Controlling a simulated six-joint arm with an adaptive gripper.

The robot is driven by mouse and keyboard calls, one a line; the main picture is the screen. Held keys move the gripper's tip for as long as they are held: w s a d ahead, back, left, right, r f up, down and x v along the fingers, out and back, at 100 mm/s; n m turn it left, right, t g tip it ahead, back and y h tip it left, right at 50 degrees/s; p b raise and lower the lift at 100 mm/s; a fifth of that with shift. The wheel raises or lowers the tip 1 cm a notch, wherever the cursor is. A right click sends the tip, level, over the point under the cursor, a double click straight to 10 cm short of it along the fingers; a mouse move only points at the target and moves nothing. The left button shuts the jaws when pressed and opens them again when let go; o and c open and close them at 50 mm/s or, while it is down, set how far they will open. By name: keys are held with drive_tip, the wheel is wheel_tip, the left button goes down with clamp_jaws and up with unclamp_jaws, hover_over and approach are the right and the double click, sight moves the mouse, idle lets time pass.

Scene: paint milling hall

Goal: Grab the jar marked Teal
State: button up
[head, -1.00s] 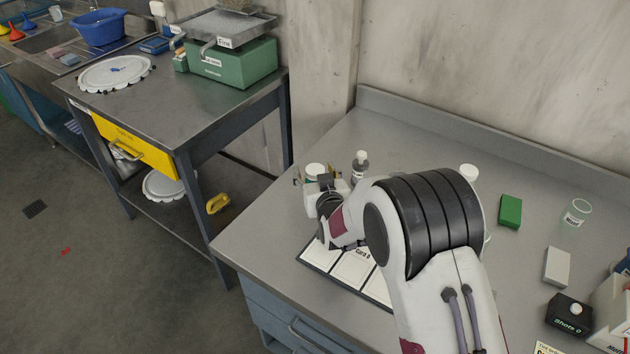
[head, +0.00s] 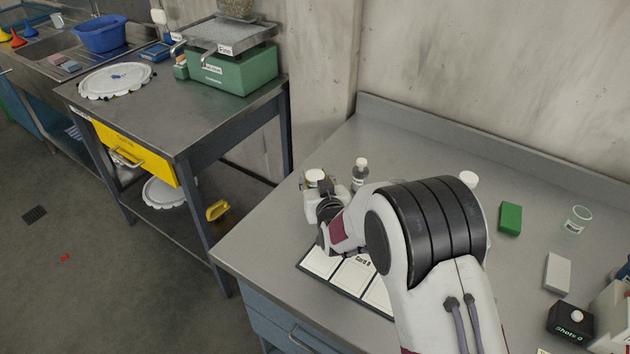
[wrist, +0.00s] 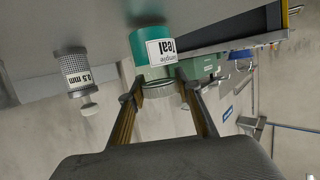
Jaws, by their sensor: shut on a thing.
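The teal jar (wrist: 150,45) has a white label reading "Sample Teal" and shows upside down in the wrist view. My gripper (wrist: 160,82) has one finger on each side of its lid end and is shut on it. In the head view, the jar's pale lid (head: 317,175) shows at the table's left part, with my gripper (head: 318,186) around it. My wrist and fingers hide most of the jar's body there. I cannot tell whether its base touches the table.
A grey bottle marked "0.5 mm" (wrist: 77,72) stands close beside the jar; it also shows in the head view (head: 361,173). A card tray (head: 322,277) lies in front. A green block (head: 510,219) and a clear glass (head: 578,219) stand to the right.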

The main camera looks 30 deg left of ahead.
drive_tip(key=shift+r, duration=4.85)
